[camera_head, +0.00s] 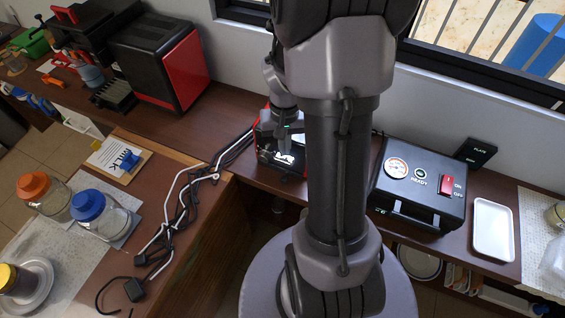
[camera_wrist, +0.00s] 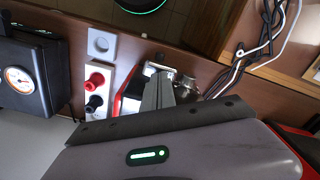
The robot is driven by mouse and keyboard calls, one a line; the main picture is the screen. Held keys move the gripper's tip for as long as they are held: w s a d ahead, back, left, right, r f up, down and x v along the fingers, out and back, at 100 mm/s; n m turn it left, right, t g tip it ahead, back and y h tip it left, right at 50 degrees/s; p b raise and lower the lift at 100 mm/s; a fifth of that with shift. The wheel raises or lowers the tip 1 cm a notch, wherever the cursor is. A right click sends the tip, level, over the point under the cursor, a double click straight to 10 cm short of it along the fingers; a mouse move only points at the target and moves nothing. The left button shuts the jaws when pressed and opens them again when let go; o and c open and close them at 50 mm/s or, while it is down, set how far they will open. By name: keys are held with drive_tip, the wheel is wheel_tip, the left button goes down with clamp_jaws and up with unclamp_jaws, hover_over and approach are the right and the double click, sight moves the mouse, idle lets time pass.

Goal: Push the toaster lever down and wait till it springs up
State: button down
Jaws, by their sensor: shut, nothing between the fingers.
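A small red and black appliance with white lettering (camera_head: 290,172), which looks like the toaster, stands on the brown counter and is partly hidden by my arm in the head view. In the wrist view only its red edge (camera_wrist: 131,92) and part of its top show behind my fingers. My gripper (camera_head: 279,153) is shut and empty, close over this appliance. In the wrist view its fingers (camera_wrist: 158,92) overlap the appliance; I cannot tell whether they touch it. I cannot make out the lever or its position.
A black box with a gauge and red switch (camera_head: 420,182) stands to the right, beside a white tray (camera_head: 493,230). A red and black machine (camera_head: 160,62) stands at left. Loose cables (camera_head: 185,205) lie left of the appliance. Jars with orange (camera_head: 33,185) and blue lids (camera_head: 88,205) stand at left.

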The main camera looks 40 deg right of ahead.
sight(283, 160)
drive_tip(key=shift+f+b, duration=3)
drive_tip(key=shift+f, duration=0.6)
drive_tip(key=r+p, duration=0.2)
drive_tip(key=r, duration=0.1)
drive_tip(key=shift+s+a+r+p, duration=0.15)
drive_tip(key=shift+a+p, duration=0.2)
drive_tip(key=shift+a, duration=0.05)
drive_tip(key=shift+a+r, duration=0.1)
drive_tip(key=s+a+r+p, duration=0.2)
drive_tip(key=a+r+p, duration=0.2)
drive_tip(key=r, duration=0.1)
drive_tip(key=shift+a+r, duration=0.25)
drive_tip(key=shift+r, duration=0.05)
